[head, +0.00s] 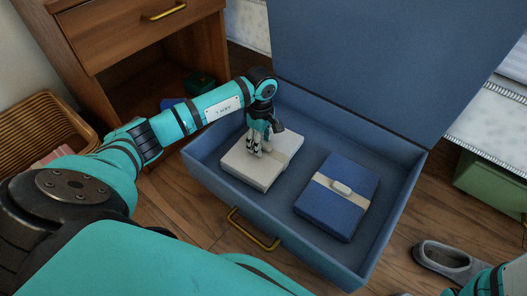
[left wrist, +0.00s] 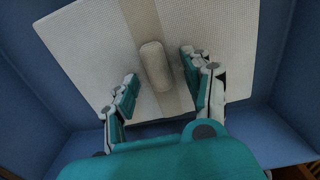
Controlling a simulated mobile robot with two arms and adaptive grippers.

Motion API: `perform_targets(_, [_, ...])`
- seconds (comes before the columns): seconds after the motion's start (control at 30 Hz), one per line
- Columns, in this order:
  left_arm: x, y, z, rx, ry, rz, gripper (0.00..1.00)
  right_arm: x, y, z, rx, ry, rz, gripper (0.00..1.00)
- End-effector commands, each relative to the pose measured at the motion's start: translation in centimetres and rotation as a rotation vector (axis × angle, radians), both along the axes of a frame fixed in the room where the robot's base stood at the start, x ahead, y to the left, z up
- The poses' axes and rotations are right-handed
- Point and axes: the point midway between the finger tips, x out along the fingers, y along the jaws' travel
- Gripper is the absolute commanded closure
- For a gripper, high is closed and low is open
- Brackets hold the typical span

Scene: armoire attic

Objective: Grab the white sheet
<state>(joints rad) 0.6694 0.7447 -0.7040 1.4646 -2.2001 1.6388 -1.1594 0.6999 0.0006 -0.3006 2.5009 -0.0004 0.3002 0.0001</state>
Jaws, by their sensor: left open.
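The white sheet (head: 245,168) is a folded bundle with a beige band and a small roll-shaped knob on top. It lies in the left part of an open blue box (head: 215,178). My left gripper (head: 255,153) is over it, pointing down and open. In the left wrist view, the white sheet (left wrist: 85,55) fills much of the picture, and the knob (left wrist: 155,66) stands between the two open fingers of my left gripper (left wrist: 160,88), with gaps on both sides. In the head view, part of my right arm shows at the bottom right corner; its gripper cannot be seen.
A blue folded bundle (head: 340,195) with a beige band lies in the right part of the box. The box's lid (head: 385,60) stands raised behind. A wooden cabinet (head: 130,45) and a wicker basket (head: 35,125) are at left. A grey shoe (head: 450,262) and a green box (head: 490,185) are at right.

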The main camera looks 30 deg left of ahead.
Motion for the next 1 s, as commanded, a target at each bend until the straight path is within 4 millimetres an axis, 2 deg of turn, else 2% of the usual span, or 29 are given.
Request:
perform_targets(0.23, [0.03, 0.03, -0.16, 0.0, -0.001, 0.0, 0.5, 0.03, 0.0, -0.17, 0.0, 0.001, 0.0, 0.64])
perform_targets(0.6, [0.03, 0.04, -0.16, 0.0, -0.001, 0.001, 0.98, 0.02, 0.0, -0.16, 0.0, 0.001, 0.0, 0.64])
perform_targets(1.0, [0.09, 0.05, -0.06, -0.001, -0.003, 0.001, 1.0, 0.04, -0.01, -0.13, 0.0, 0.001, 0.0, 0.64])
